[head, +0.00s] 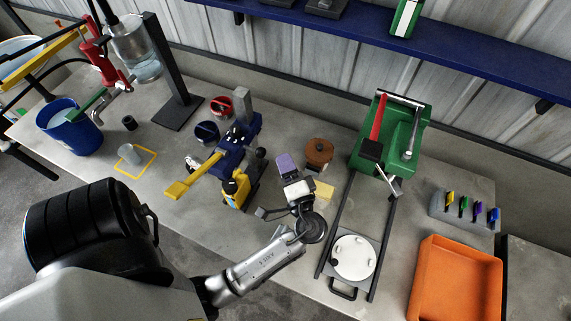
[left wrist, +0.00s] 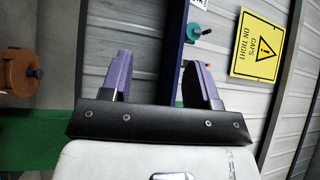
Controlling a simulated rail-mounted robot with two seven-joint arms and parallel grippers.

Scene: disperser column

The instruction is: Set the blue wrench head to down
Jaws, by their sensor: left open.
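A dark blue tool body (head: 242,133) with a long yellow lever (head: 194,177) stands near the middle of the bench in the head view. Small blue, purple, green and yellow pieces stand in a grey rack (head: 462,210) at the right. I cannot tell for certain which blue part is the wrench head, or its setting. My left gripper (head: 286,168), with purple fingers, is above the bench, right of the blue tool body and apart from it. In the left wrist view my left gripper (left wrist: 160,72) has its fingers apart with nothing between them. My right gripper is not in view.
A brown round pot (head: 319,152) stands close to the right of my left gripper. A green machine (head: 404,135) with dark rails, an orange tray (head: 455,285) and a blue bucket (head: 70,127) are on the bench. A blue shelf (head: 450,60) crosses the back wall.

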